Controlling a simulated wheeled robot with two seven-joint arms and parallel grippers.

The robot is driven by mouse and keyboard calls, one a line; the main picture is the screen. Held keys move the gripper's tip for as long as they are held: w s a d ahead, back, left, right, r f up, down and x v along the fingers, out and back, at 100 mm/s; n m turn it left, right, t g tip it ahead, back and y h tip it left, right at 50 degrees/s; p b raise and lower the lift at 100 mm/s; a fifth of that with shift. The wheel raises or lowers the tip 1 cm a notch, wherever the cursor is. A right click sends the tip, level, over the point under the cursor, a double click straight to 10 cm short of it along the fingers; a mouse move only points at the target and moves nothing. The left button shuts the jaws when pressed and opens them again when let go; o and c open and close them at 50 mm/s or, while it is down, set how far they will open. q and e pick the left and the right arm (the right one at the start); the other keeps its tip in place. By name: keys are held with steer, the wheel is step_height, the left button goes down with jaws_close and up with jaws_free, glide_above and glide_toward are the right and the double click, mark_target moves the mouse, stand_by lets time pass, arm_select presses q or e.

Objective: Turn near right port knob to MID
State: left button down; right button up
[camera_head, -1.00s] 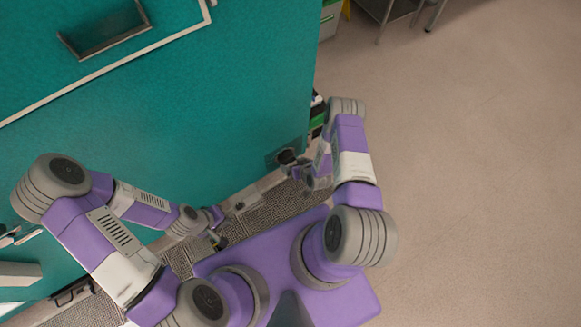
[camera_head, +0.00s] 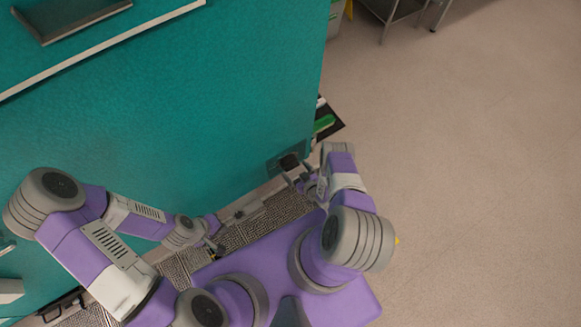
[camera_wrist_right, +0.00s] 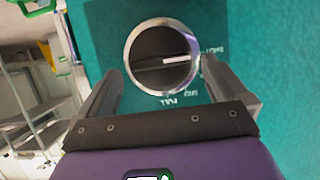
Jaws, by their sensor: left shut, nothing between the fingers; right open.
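The knob (camera_wrist_right: 150,46) is a round dark dial in a silver ring on a dark plate on the teal cabinet face. Its white pointer line points right in the right wrist view, toward small white lettering that is hard to read. In the head view the knob (camera_head: 289,161) sits low near the cabinet's right edge. My right gripper (camera_wrist_right: 162,68) is open, with a finger on each side of the knob's lower part in the picture; contact cannot be told. It also shows in the head view (camera_head: 299,174). My left gripper (camera_head: 219,250) is shut and empty, low beside the cabinet.
The teal cabinet (camera_head: 190,130) fills the left, with a recessed dark handle (camera_head: 75,18) at the top. Green and dark items (camera_head: 324,122) lie past its right corner. A metal cart (camera_head: 405,15) stands far back. The floor at right is clear.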

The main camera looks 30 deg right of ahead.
steer(key=shift+w+f, duration=0.2)
steer(key=shift+w, duration=0.25)
steer(key=shift+c, duration=0.2)
steer(key=shift+s, duration=0.1)
steer(key=c, duration=1)
steer(key=m+y, duration=0.1)
steer(key=m, duration=0.1)
steer(key=m+y, duration=0.1)
steer(key=m, duration=0.1)
steer(key=shift+d+f+y, duration=0.1)
steer(key=shift+d+y, duration=0.2)
steer(key=shift+d, duration=0.1)
steer(key=m+y, duration=0.1)
steer(key=m, duration=0.2)
steer(key=m+t+y, duration=0.1)
steer(key=shift+d+f+y, duration=0.25)
steer(key=shift+y, duration=0.05)
steer(key=shift+m, duration=0.3)
